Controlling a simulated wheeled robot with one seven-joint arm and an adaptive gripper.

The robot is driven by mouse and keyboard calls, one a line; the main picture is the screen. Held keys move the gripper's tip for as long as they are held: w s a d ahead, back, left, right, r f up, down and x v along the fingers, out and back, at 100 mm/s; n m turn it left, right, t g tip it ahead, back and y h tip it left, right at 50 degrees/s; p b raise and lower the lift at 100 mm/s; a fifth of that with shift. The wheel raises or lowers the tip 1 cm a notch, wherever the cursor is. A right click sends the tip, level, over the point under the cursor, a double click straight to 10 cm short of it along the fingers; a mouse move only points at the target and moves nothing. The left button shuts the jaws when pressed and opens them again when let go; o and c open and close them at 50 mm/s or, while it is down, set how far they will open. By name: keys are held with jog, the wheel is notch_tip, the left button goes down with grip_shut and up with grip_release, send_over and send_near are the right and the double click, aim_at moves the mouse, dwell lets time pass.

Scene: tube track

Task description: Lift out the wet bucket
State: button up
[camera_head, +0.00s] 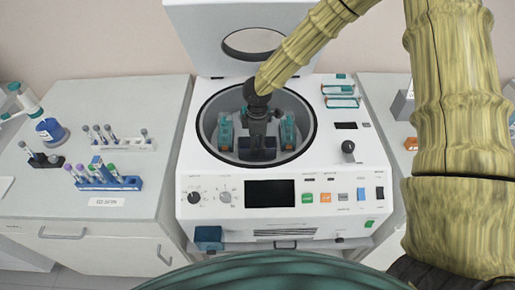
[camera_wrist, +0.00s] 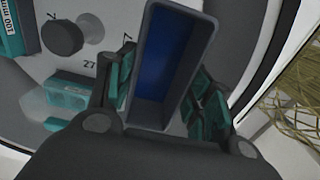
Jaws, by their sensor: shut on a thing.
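The wet bucket is a dark grey, open-topped box with a blue inside, seen large in the wrist view (camera_wrist: 181,55) and at the front of the centrifuge bowl in the head view (camera_head: 257,153). My gripper (camera_head: 257,118) reaches down into the bowl from above. In the wrist view its dark fingers with green pads (camera_wrist: 166,100) close on the bucket's two sides. The bucket appears tilted in the wrist view. I cannot tell whether it is clear of the rotor. The centrifuge (camera_head: 333,187) stands with its lid (camera_head: 202,34) raised.
Teal-topped buckets sit at the left (camera_head: 225,132) and right (camera_head: 289,132) of the bowl. A dark rotor knob (camera_wrist: 62,38) is close to the held bucket. Tube racks (camera_head: 108,183) stand on the left counter (camera_head: 135,110). Teal-and-white racks (camera_head: 341,102) lie on the centrifuge top.

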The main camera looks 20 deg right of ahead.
jog(key=shift+r, duration=0.3)
notch_tip(320, 180, up, 7)
jog(key=p, duration=0.5)
dwell(0.8)
jog(key=shift+f, duration=0.1)
